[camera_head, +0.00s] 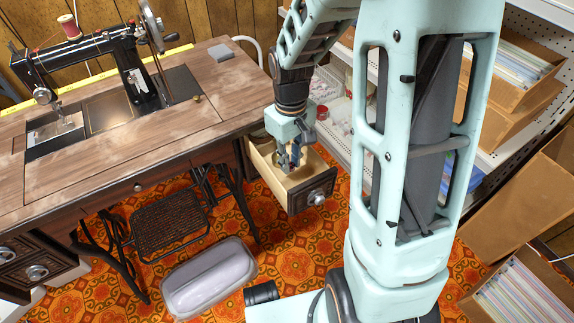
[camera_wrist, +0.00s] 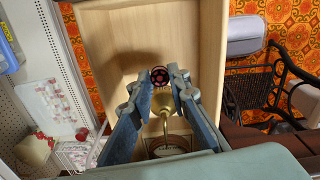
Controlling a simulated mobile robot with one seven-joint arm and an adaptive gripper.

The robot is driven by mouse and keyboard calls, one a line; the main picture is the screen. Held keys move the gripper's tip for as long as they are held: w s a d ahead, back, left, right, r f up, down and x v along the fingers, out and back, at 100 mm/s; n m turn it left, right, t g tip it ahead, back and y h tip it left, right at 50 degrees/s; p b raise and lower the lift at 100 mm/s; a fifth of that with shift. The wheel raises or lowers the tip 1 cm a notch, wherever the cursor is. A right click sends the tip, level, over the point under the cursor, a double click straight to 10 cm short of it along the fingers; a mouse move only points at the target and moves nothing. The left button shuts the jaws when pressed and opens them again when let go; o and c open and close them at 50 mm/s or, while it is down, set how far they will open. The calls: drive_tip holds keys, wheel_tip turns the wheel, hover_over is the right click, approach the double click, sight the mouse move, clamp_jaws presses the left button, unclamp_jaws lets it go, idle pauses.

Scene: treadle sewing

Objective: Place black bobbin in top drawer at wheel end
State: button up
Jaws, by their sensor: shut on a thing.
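The black bobbin (camera_wrist: 159,76), small and round with a reddish centre, shows at my fingertips in the wrist view. My gripper (camera_wrist: 170,78) is shut on it. In the head view my gripper (camera_head: 290,163) points down into the open drawer (camera_head: 312,193) at the right, wheel end of the sewing table. The bobbin cannot be made out there. The wrist view shows the drawer's pale wooden floor (camera_wrist: 185,35) behind the bobbin; whether the bobbin touches it I cannot tell. A brass, funnel-shaped thing (camera_wrist: 165,103) shows between my fingers, partly hidden by them.
The sewing machine (camera_head: 95,50) with its handwheel (camera_head: 152,28) stands on the wooden tabletop (camera_head: 215,115). A shelf with boxes (camera_head: 505,90) is close on the right. A grey lidded case (camera_head: 209,277) and the iron treadle (camera_head: 170,222) are below, on the orange patterned floor.

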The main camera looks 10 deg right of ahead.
sight(290, 176)
drive_tip(key=shift+f+b, duration=0.8)
drive_tip(key=shift+f, duration=0.6)
drive_tip(key=shift+f, duration=0.15)
drive_tip(key=o, duration=0.7)
wheel_tip(290, 176, up, 12)
drive_tip(key=p, duration=0.4)
